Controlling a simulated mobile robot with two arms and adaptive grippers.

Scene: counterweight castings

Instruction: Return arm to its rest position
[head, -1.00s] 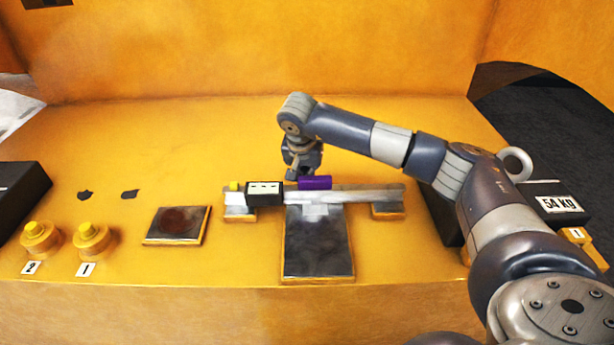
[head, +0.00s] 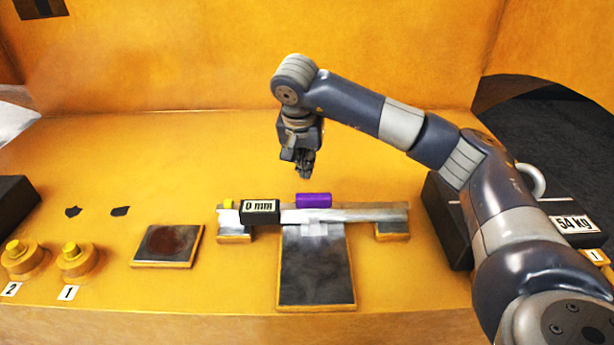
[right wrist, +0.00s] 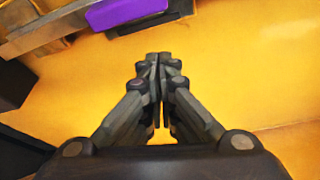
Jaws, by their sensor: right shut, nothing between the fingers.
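My right gripper (head: 304,172) hangs pointing down above the yellow bench, behind the metal rail. It is shut and empty, apart from the purple block. In the right wrist view its fingers (right wrist: 158,90) meet over bare yellow surface. The right arm comes in from the right side of the head view. My left gripper is not in view.
A purple block (head: 313,200) and a black box reading "0 mm" (head: 260,211) sit on the rail (head: 365,213). Yellow knobs (head: 77,261) and a dark plate (head: 167,246) are at left. A dark block labelled "54 kg" (head: 576,224) stands right.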

